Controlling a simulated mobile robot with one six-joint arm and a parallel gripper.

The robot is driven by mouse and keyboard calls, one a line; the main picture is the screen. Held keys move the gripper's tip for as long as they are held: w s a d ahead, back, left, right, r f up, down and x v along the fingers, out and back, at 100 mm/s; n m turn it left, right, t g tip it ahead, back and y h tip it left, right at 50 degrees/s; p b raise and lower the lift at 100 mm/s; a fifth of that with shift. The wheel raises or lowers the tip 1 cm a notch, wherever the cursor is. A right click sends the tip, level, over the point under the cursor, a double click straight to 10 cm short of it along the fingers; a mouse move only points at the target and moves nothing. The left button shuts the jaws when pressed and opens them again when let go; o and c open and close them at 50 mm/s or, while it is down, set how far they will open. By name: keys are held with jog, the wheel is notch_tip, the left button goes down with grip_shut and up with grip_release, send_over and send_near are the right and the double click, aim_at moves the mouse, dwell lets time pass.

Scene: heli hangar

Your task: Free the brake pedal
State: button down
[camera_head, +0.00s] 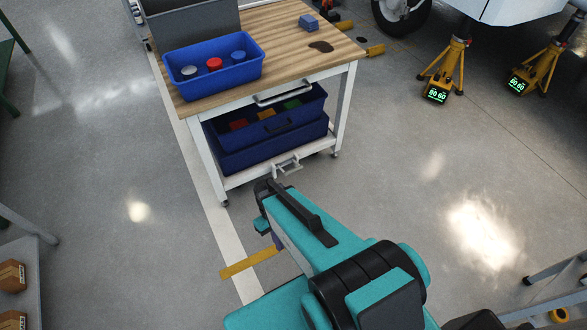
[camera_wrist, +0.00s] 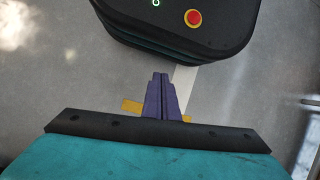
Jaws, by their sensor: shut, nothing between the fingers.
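A workbench cart (camera_head: 270,50) with a wooden top and white frame stands ahead of my arm. A pale grey pedal-like bracket (camera_head: 287,163) sticks out low at its front edge, above the floor; it looks like the brake pedal. I cannot tell whether it is pressed or what is wedged at it. My gripper (camera_wrist: 161,80) shows purple fingers, shut and empty, in the wrist view. In the head view my arm hides most of it; a bit of purple (camera_head: 277,240) shows beside the teal link. It is apart from the pedal, nearer to me. The pedal is not in the wrist view.
A flat yellow strip (camera_head: 248,262) lies across the white floor line. A blue tray (camera_head: 215,70) stands on the cart top, and blue bins (camera_head: 265,135) sit on its lower shelf. Yellow jacks (camera_head: 447,70) stand at the upper right.

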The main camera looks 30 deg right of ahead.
jog(key=w+d+t+b, duration=0.1)
jog(key=w+d+b, duration=0.25)
jog(key=w, duration=0.35)
jog(key=w+d+t+b, duration=0.1)
jog(key=w+d+b, duration=0.1)
jog(key=w+b, duration=0.45)
jog(key=w+d+t+b, duration=0.2)
jog(key=w+d+b, duration=0.1)
jog(key=w, duration=0.6)
jog(key=w+d+r+m+t+b, duration=0.1)
jog(key=w+d+r+b, duration=0.1)
jog(key=w+d+b, duration=0.3)
jog(key=w+d+r+m+t+b, duration=0.1)
jog(key=w+d+b, duration=0.4)
jog(key=d+b, duration=0.5)
jog(key=shift+w+d+r+t+h+b, duration=0.3)
jog(key=shift+d+r+t, duration=0.3)
jog(key=shift+r, duration=0.4)
jog(key=b, duration=0.5)
send_over(294, 170)
jog(key=x, duration=0.4)
jog(key=s+x, duration=0.1)
jog(key=x, duration=0.6)
jog(key=shift+s+a+f, duration=0.1)
jog(key=shift+s+f, duration=0.25)
jog(key=shift+f, duration=0.1)
jog(key=shift+s+f+b, duration=0.2)
jog(key=shift+f+b, duration=0.5)
jog(key=shift+f, duration=0.3)
jog(key=shift+s, duration=0.15)
